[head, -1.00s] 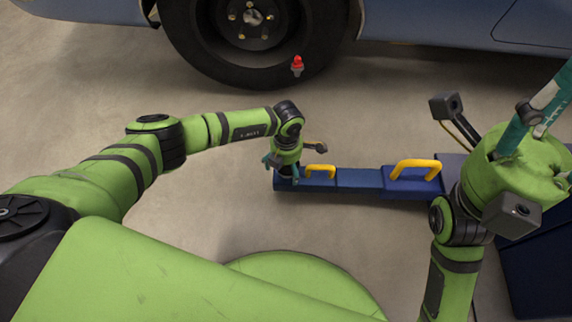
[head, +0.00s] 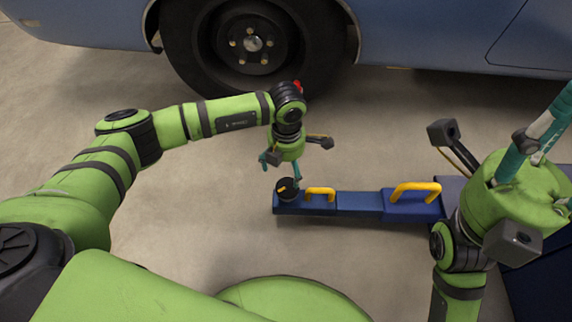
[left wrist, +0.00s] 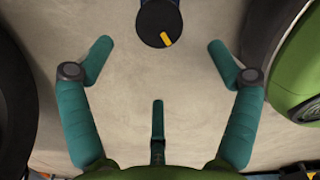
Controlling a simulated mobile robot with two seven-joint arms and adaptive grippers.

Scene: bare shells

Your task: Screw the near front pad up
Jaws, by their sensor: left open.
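The near front pad (head: 287,190) is a round black disc with a yellow mark, at the left end of a low blue arm (head: 357,202). My left gripper (head: 281,169) is open and empty, just above and beyond the pad in the head view, apart from it.
A blue car with a black wheel (head: 250,45) stands behind. Yellow handles (head: 415,188) rise from the blue arm. The floor left of the pad is clear.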

